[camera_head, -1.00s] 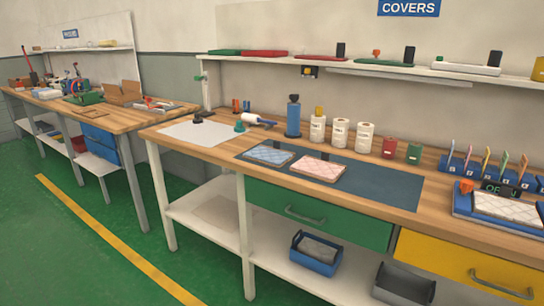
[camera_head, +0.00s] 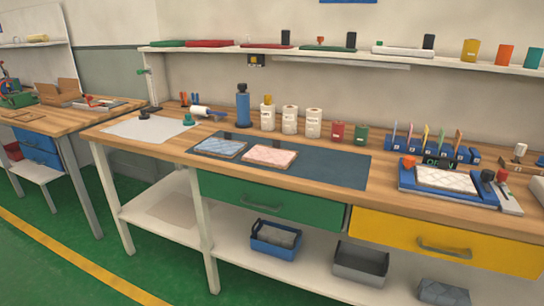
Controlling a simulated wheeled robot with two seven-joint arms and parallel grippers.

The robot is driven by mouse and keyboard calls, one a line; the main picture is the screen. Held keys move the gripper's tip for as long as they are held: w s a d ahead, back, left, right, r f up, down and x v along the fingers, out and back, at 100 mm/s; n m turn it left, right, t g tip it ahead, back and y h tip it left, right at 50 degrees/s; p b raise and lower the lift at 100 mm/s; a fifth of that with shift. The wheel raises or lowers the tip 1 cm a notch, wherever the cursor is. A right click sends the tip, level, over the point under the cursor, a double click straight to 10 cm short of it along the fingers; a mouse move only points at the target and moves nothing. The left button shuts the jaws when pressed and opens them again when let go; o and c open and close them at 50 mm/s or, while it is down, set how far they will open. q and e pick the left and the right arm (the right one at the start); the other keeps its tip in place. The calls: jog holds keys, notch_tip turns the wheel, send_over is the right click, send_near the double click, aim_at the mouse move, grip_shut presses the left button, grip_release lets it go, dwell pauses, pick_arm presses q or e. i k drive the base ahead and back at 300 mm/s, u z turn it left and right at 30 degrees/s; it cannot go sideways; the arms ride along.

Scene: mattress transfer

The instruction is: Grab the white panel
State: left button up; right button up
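A white panel with a faint quilted pattern (camera_head: 446,180) lies flat in a blue tray-like fixture (camera_head: 410,189) at the right of the workbench. A light blue quilted panel (camera_head: 219,147) and a pink quilted panel (camera_head: 270,156) lie side by side on the dark mat (camera_head: 340,170). A plain white sheet (camera_head: 150,129) lies flat at the bench's left end. Neither of my grippers shows in this view.
Behind the mat stand a blue bottle (camera_head: 243,106), white rolls (camera_head: 313,123), and red and green canisters. A blue rack of coloured tools (camera_head: 430,149) stands behind the fixture. A wall shelf (camera_head: 200,48) runs above. The mat's right part is clear.

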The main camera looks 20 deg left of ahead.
aim_at(440, 178)
jog(key=u, duration=0.1)
jog(key=k, duration=0.4)
jog(key=u, duration=1.4)
jog(key=i, duration=1.1)
jog(key=z, duration=1)
jog(key=i, duration=0.65)
jog(key=z, duration=0.65)
